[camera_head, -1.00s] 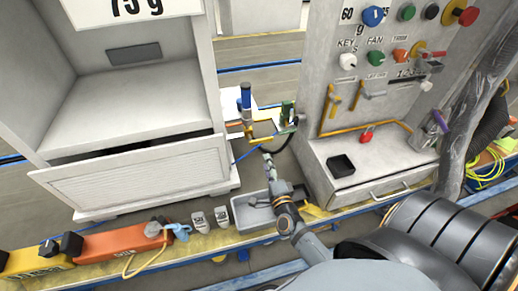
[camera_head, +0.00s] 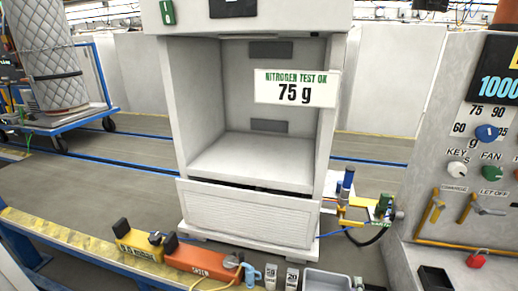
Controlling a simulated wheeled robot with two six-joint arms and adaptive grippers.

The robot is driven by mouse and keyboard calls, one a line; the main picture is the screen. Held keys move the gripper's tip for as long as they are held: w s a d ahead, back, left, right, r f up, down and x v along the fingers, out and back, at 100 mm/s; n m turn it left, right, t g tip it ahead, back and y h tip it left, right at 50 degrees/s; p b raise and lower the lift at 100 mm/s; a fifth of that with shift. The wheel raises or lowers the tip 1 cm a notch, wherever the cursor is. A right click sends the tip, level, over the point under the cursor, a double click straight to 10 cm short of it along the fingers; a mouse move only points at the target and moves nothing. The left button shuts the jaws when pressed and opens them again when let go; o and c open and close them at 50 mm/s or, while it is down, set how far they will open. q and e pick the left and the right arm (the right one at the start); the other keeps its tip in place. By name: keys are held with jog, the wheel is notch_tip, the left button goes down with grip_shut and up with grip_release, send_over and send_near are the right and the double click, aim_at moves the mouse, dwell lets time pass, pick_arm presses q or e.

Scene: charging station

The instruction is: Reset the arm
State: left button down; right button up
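Neither of my grippers can be made out in the head view. A small dark piece shows at the bottom edge, right of the middle, too little to tell what it is. A white cabinet (camera_head: 198,120) stands open-fronted in the middle, its interior empty. A sign reading "NITROGEN TEST OK 75 g" (camera_head: 297,88) shows at its upper right. Right of the cabinet stands a small fitting with a blue cylinder (camera_head: 347,178), yellow parts and a green block (camera_head: 384,207).
A control panel (camera_head: 440,150) with knobs and yellow valve handles is at the right. An orange unit (camera_head: 200,262), a yellow unit (camera_head: 138,243), small labelled weights (camera_head: 291,278) and a grey tray (camera_head: 327,281) line the front ledge. A wrapped cylinder (camera_head: 45,60) stands on a blue cart far left.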

jog(key=s+a+f+n+g+y+p, duration=0.15)
jog(key=s+f+n+g, duration=0.4)
jog(key=f, duration=0.75)
jog(key=s+a+f+n+g+y+p, duration=0.1)
jog(key=s+f+n+g+y+p, duration=0.2)
jog(key=s+f+n, duration=0.75)
pick_arm(q)
notch_tip(320, 180, up, 7)
jog(key=w+p, duration=0.2)
jog(key=shift+w, duration=0.15)
pick_arm(e)
jog(key=s+d+f+n+g, duration=0.1)
jog(key=s+f+n+g, duration=0.1)
jog(key=s+f, duration=0.4)
jog(key=s+d+f+n+g, duration=0.1)
jog(key=s+f+g, duration=0.4)
jog(key=s, duration=1)
jog(key=shift+s+f+n+h, duration=0.25)
jog(key=shift+f+n+h, duration=0.2)
jog(key=shift+f+n, duration=0.3)
